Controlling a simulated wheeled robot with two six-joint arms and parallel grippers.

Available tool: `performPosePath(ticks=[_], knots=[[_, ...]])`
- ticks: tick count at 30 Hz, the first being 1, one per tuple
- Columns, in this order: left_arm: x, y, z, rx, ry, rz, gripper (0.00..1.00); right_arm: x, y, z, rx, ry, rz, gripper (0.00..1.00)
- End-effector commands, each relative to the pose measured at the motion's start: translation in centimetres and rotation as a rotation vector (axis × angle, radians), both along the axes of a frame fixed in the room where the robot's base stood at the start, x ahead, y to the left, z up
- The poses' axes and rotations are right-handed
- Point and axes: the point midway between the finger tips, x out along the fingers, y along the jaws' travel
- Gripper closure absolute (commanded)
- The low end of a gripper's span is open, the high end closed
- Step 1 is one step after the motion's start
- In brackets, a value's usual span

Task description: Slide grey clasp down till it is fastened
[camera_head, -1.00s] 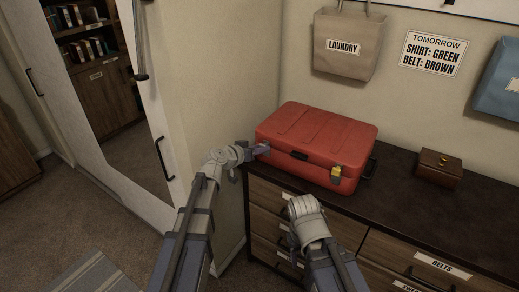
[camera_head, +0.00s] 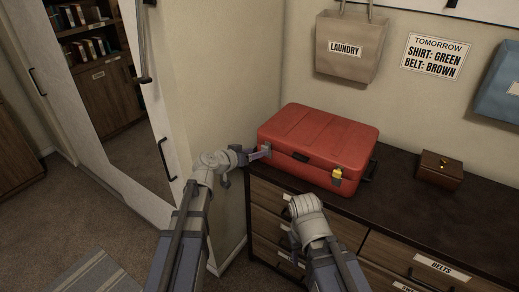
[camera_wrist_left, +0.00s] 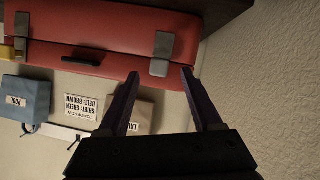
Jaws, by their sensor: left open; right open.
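The red suitcase (camera_head: 318,137) lies closed on the dark dresser top. The grey clasp (camera_head: 266,148) is on its front at the left end, partly hidden by my gripper in the head view. In the left wrist view, which is upside down, the clasp (camera_wrist_left: 162,48) shows as two grey pieces, one on each side of the lid seam. My left gripper (camera_wrist_left: 161,74) is open and empty, its fingertips either side of the clasp in the picture; whether they touch it I cannot tell. My right gripper (camera_head: 294,236) is low before the drawers, its fingers mostly hidden.
A second clasp with a yellow part (camera_head: 337,175) is at the suitcase's right front. A small wooden box (camera_head: 440,169) stands to the right on the dresser (camera_head: 405,205). A laundry bag (camera_head: 348,50) hangs behind. The dresser top between suitcase and box is clear.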

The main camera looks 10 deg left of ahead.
Motion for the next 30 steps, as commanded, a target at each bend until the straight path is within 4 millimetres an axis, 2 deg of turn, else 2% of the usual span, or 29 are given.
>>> performPosePath(ticks=[1,6,21,23,26,29,30], knots=[[-1.0,0.5,0.7,0.000,0.000,0.002,0.34,0.0,0.0,0.7,0.000,0.000,0.000,0.50],[-2.8,1.6,1.4,0.000,0.001,0.001,0.34,0.0,0.0,1.4,0.000,0.000,0.000,0.50],[-3.2,1.6,1.4,0.001,0.005,-0.005,0.34,0.0,0.0,1.5,0.000,0.000,0.000,0.50],[-3.6,0.8,1.3,0.009,0.025,-0.024,0.34,0.0,0.0,1.8,0.000,0.000,0.000,0.50],[-5.7,-2.4,0.5,0.042,0.120,-0.098,0.34,0.0,0.0,2.9,0.000,0.000,0.000,0.50],[-10.1,-6.8,-1.2,0.125,0.306,-0.200,0.34,0.0,0.0,4.7,0.000,0.000,0.000,0.50],[-12.3,-8.3,-2.0,0.173,0.398,-0.233,0.34,0.0,0.0,5.5,0.000,0.000,0.000,0.50]])
